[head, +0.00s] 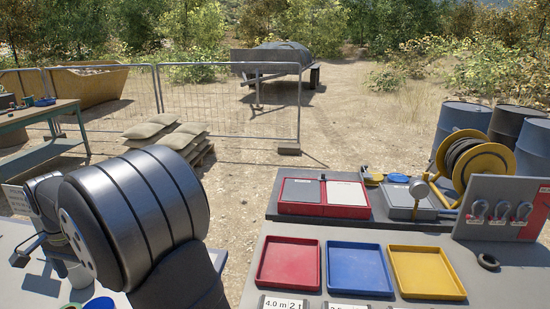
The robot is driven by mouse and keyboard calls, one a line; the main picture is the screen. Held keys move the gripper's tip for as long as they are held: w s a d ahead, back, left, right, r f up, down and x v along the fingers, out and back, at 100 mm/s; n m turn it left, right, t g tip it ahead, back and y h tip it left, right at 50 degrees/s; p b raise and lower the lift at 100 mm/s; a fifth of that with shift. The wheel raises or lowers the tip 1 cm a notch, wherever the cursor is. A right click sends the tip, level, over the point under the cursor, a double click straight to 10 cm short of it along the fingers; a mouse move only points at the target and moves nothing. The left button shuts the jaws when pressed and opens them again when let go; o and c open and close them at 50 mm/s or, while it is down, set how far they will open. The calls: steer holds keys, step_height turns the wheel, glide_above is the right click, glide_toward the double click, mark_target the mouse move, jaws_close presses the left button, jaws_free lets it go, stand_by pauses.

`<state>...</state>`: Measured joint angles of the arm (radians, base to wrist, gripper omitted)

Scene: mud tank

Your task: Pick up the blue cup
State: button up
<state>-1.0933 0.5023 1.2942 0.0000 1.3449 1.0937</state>
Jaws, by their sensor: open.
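I cannot make out a blue cup for certain. A round blue-rimmed thing (100,303) shows at the bottom edge on the left, partly cut off; it may be the cup. A small green round thing (71,306) is beside it. A pale cup-like thing (80,274) stands behind them, partly hidden by my arm. My gripper (22,256) is at the far left, open, with nothing seen between its fingers. It is to the left of and behind the blue-rimmed thing, apart from it. My large arm link covers much of this area.
A grey bench holds a red tray (289,262), a blue tray (357,268) and a yellow tray (426,271). Behind them are a red case (300,208), a yellow reel (475,165) and an upright panel (500,190). A gap separates this bench from the pale left table.

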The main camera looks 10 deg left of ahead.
mark_target(89, 308)
stand_by(0.8)
steer(key=f+n, duration=0.3)
steer(key=n, duration=0.3)
steer(key=a+f+n, duration=0.1)
steer(key=f+n, duration=0.3)
steer(key=n, duration=0.2)
steer(key=s+f+n, duration=0.1)
steer(key=f+n, duration=0.3)
steer(key=n, duration=0.3)
steer(key=shift+a+f, duration=0.2)
steer(key=shift+w+d+f, duration=0.15)
steer(key=shift+d+f, duration=0.05)
steer(key=shift+f, duration=0.7)
steer(key=shift+w+d+f, duration=0.1)
steer(key=shift+d+f, duration=0.1)
steer(key=shift+f, duration=0.65)
steer(key=shift+w+d+f, duration=0.15)
steer(key=shift+d+f, duration=0.05)
steer(key=shift+f, duration=0.7)
steer(key=c, duration=1.1)
